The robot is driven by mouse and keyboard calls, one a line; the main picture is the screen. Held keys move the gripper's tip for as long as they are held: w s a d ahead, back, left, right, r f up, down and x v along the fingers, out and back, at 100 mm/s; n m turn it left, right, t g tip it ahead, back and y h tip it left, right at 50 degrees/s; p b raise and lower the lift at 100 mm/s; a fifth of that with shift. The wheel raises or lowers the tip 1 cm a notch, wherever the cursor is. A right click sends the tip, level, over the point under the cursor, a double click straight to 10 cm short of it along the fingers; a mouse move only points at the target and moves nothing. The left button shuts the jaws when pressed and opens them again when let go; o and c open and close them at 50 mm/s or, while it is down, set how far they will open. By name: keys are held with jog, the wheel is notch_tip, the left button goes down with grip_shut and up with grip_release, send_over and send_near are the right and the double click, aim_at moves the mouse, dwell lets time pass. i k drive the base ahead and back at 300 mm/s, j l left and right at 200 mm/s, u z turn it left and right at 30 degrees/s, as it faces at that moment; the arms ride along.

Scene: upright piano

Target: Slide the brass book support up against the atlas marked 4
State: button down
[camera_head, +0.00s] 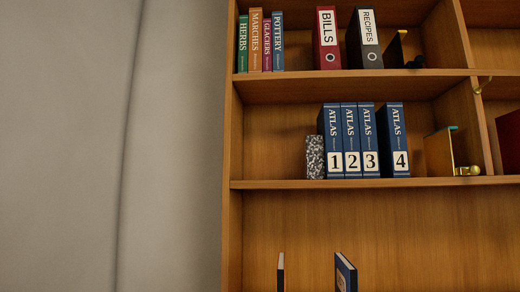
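The atlas marked 4 (393,140) stands upright on the middle shelf, a dark blue volume with a white number label. A narrow gap separates it from atlas 3 (369,140) on its left. The brass book support (438,153) stands on the same shelf to the right of atlas 4, apart from it by a small gap. It has an upright brass plate with a teal edge on top and a round brass knob low on its right side. My gripper is not in view.
Atlas 1 (333,140) and atlas 2 (351,140) stand left of atlas 3, beside a speckled block (315,157). A divider (483,125) stands right of the support. Binders and a black bookend (397,48) stand on the shelf above. Two books, partly cut off, show below.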

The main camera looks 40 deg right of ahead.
aim_at(438, 148)
jog(key=z, duration=2.55)
jog(key=k+l, duration=0.4)
jog(key=i+j, duration=0.4)
